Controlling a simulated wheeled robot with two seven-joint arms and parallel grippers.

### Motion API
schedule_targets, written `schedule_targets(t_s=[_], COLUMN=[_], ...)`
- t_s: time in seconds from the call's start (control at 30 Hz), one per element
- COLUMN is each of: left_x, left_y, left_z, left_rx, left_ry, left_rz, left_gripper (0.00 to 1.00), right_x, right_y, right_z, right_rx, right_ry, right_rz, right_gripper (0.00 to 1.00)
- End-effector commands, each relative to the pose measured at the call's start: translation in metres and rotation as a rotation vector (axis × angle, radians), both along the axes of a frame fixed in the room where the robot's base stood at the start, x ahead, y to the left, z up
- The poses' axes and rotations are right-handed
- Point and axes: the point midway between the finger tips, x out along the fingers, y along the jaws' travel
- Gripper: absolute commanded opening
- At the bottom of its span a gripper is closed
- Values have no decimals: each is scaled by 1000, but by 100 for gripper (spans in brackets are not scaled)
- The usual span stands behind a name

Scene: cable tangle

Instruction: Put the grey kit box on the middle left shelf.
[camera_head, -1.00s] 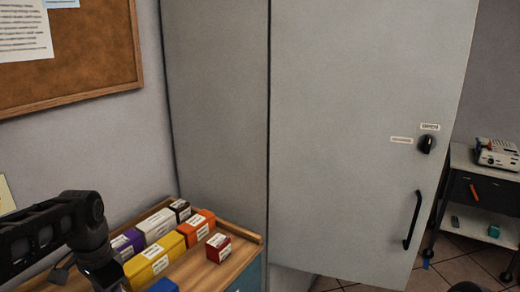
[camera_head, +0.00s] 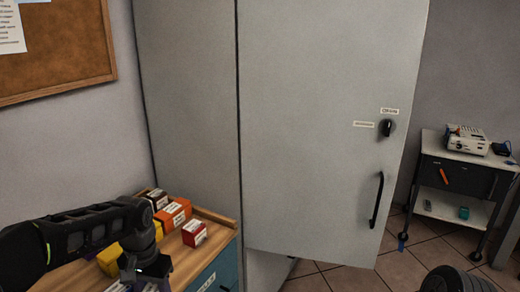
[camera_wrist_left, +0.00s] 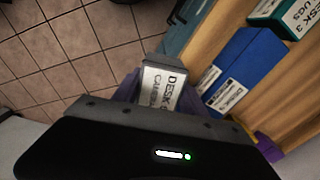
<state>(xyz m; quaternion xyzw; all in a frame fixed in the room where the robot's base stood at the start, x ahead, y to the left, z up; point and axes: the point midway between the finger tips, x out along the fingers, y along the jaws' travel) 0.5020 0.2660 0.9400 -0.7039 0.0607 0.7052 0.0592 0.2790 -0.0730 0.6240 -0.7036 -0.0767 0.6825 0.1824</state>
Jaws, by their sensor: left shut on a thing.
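My left gripper (camera_wrist_left: 160,100) is shut on a small grey box (camera_wrist_left: 158,72) with a white label that reads "DESK" and another word, partly cut off by the gripper. In the head view my left gripper (camera_head: 148,268) is at the lower left, in front of the wooden tray, and the held box is mostly hidden there. A tall grey cabinet (camera_head: 320,130) fills the middle, with a black knob and handle on its door. No shelf inside it shows. My right gripper is not in view.
The wooden-topped cart (camera_head: 215,235) carries labelled boxes: red (camera_head: 194,233), orange (camera_head: 174,213) and others. A blue box (camera_wrist_left: 242,70) lies beside the gripper in the wrist view. A trolley (camera_head: 455,180) with a device stands at right.

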Motion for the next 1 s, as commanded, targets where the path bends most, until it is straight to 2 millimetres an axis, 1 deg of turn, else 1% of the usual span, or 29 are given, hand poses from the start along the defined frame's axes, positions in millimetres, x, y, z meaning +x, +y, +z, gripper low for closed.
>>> schedule_targets(t_s=[0.03,0.13,0.2,0.3,1.0], left_x=[6,17,22,25,25], left_y=[-16,-43,-56,-66,-68], left_z=[-8,-23,-30,-35,-35], left_rx=[-1,0,0,1,2], left_ry=[3,1,1,-1,-3], left_rz=[23,94,131,161,169], left_gripper=[0,0,0,0,0], right_x=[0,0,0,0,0], right_y=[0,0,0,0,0], right_z=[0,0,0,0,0], right_rx=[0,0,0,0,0], right_ry=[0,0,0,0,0], right_rz=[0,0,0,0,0], right_gripper=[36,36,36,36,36])
